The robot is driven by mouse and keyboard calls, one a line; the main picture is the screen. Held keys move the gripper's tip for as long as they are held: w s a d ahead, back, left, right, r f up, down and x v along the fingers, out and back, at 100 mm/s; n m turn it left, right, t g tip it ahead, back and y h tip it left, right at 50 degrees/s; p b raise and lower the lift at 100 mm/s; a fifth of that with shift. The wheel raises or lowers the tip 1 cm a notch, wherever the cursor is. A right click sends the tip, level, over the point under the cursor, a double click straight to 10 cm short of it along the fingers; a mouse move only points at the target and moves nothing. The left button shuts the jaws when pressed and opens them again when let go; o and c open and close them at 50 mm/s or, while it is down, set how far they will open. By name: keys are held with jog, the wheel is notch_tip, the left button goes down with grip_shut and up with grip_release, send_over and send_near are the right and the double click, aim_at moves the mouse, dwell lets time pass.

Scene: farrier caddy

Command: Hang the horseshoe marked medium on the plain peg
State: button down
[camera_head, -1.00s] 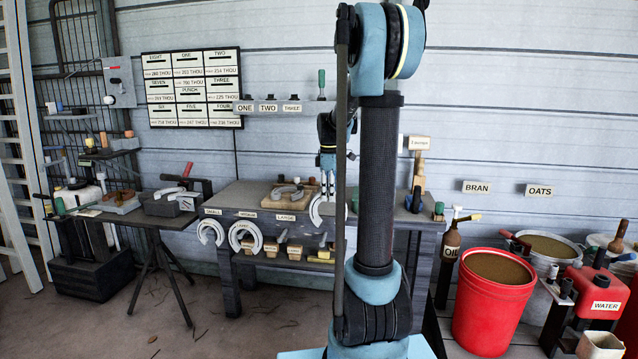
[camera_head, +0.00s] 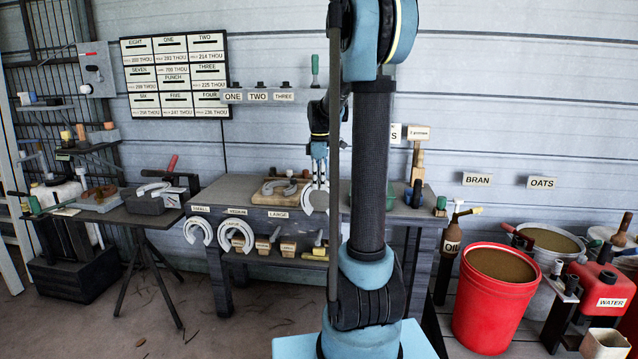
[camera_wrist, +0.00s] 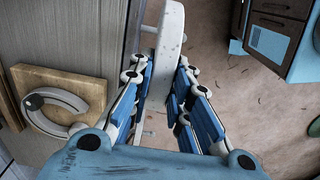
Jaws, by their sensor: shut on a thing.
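My gripper (camera_head: 319,172) is shut on a pale grey horseshoe (camera_head: 309,203), just in front of the bench's front edge and right of the LARGE sign. The wrist view shows this horseshoe (camera_wrist: 171,60) nearly edge-on between the two blue fingers (camera_wrist: 158,100); no size mark on it is readable. Two horseshoes hang on the bench front: one (camera_head: 190,238) below the SMALL sign (camera_head: 200,208), one (camera_head: 224,238) below the MEDIUM sign (camera_head: 237,211). A small tag by the second one is too small to read surely.
A wooden board (camera_wrist: 95,88) with another curved horseshoe (camera_wrist: 62,102) lies on the bench top (camera_head: 232,188). Wooden blocks (camera_head: 288,248) sit on the lower shelf. A red bucket (camera_head: 480,318) stands at right. Open floor (camera_head: 235,335) lies before the bench.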

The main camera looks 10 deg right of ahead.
aim_at(320, 234)
jog(key=shift+f, duration=9.45)
jog(key=c, duration=1.4)
grip_release()
jog(key=shift+r, duration=0.1)
notch_tip(320, 234, up, 12)
jog(key=shift+f, duration=0.15)
